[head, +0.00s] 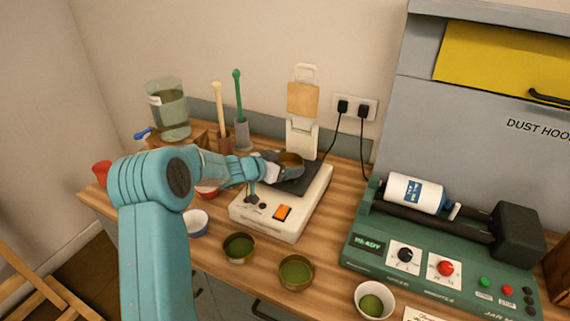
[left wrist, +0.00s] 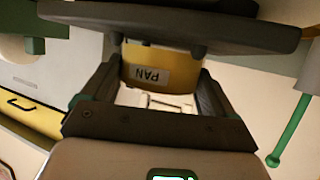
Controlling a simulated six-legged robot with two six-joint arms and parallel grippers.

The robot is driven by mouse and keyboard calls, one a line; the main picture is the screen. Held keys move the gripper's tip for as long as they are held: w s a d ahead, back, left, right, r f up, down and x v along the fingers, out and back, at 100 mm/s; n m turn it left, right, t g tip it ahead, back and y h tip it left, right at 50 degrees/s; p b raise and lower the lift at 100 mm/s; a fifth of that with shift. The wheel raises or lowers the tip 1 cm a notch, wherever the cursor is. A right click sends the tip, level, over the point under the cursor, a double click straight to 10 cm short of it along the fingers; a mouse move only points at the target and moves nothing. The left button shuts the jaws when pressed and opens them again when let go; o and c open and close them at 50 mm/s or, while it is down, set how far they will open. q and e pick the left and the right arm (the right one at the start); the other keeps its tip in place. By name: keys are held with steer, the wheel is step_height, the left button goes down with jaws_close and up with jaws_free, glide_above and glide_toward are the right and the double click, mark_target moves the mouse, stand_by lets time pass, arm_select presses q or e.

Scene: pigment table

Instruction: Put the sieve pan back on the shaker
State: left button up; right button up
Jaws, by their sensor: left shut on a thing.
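The shaker (head: 262,222) is a white box with an orange switch and a dark top plate (head: 308,181). My left gripper (head: 278,169) is over the plate, shut on the brass-coloured sieve pan (head: 291,160). In the left wrist view the pan (left wrist: 160,62) sits between the two dark fingers (left wrist: 152,92), its PAN label upside down. The dark plate (left wrist: 170,22) spans the top of that view, right against the pan in the picture. I cannot tell whether the pan rests on the plate or is just above it. My right gripper is not in view.
Two brass bowls of green powder (head: 239,248) (head: 296,272) and a white cup (head: 370,301) stand in front of the shaker. A green roller mill (head: 430,255) is at the right. A white stand (head: 302,135) and pestle-like tools (head: 239,105) are behind.

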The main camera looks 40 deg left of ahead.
arm_select(q)
steer(key=shift+f, duration=0.4)
steer(key=o, duration=0.8)
steer(key=shift+o, duration=0.2)
steer(key=shift+s, duration=0.1)
steer(key=shift+v, duration=1.5)
steer(key=shift+p+v, duration=1.5)
steer(key=shift+v, duration=1.75)
steer(key=shift+s+r, duration=0.35)
steer(key=shift+s, duration=0.3)
steer(key=shift+f, duration=0.1)
